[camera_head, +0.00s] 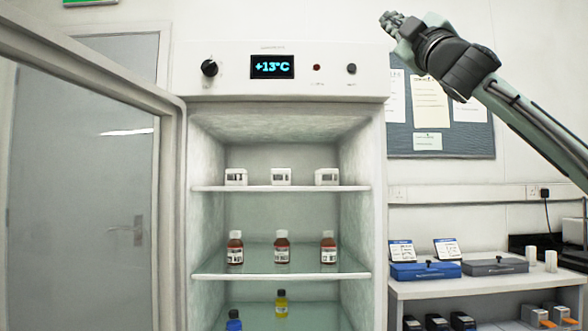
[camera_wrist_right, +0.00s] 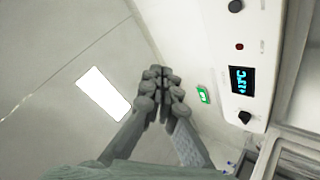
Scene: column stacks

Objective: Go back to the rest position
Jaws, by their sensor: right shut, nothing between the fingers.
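My right gripper (camera_head: 392,22) is raised at the top, just right of the fridge's control panel, with its arm coming in from the right. In the right wrist view its fingers (camera_wrist_right: 160,75) are together, shut and empty. My left gripper is not in view. The fridge (camera_head: 379,220) stands open, with its door (camera_head: 172,230) swung out to the left. Its display (camera_head: 272,67) reads +13°C and also shows in the right wrist view (camera_wrist_right: 242,80).
White boxes (camera_head: 281,177) stand on the upper shelf, brown bottles (camera_head: 282,250) on the middle one. A yellow bottle (camera_head: 281,305) and a blue bottle (camera_head: 234,321) are lower. A side bench (camera_head: 450,288) holds blue and grey cases at right. A noticeboard (camera_head: 480,143) hangs behind my right arm.

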